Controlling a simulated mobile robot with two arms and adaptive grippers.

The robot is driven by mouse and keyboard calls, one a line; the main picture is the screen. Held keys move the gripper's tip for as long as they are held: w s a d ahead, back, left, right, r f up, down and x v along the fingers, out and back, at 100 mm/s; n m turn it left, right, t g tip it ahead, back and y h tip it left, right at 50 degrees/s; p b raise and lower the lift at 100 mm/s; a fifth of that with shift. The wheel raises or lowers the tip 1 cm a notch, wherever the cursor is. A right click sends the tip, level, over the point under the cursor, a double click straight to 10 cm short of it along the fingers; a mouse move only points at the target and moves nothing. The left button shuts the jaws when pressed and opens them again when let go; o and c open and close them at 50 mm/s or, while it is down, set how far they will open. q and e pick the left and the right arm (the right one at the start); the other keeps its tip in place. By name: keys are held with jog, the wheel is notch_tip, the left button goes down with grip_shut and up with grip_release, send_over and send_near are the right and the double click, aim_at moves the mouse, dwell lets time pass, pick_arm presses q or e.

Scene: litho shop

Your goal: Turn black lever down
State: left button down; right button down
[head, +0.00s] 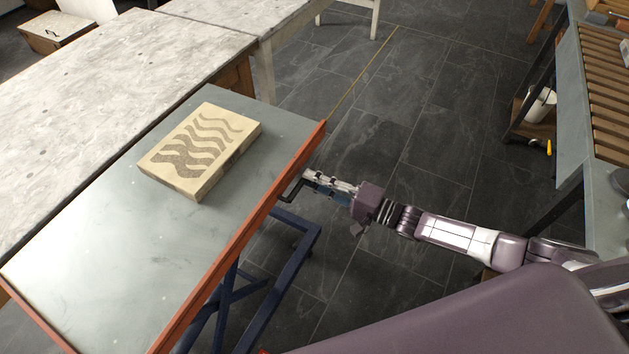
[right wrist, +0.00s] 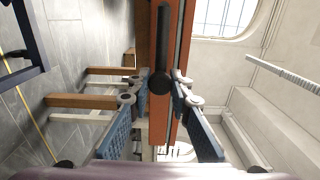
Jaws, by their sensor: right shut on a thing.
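The black lever (head: 291,191) is a crank on the red-brown side rail of a lift table, in the head view. My right gripper (head: 309,179) reaches it from the right, and its fingers are shut on the lever's outer end. In the right wrist view the lever (right wrist: 160,48) stands out dark against the rail, its rounded end between the blue-padded fingers of my right gripper (right wrist: 160,95). The fingers hide part of the lever in the head view. My left gripper is not in view.
The lift table's grey top (head: 95,235) carries a pale stone block (head: 205,188) with a dark wavy print. Its blue frame (head: 300,247) stands below the rail. A long pale worktable (head: 110,85) adjoins on the left. Open dark floor (head: 430,120) lies beyond my right arm.

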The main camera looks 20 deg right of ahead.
jog(key=shift+f, duration=0.1)
dwell(0.3)
jog(key=c, duration=1.8)
grip_release()
jog(key=v, duration=1.2)
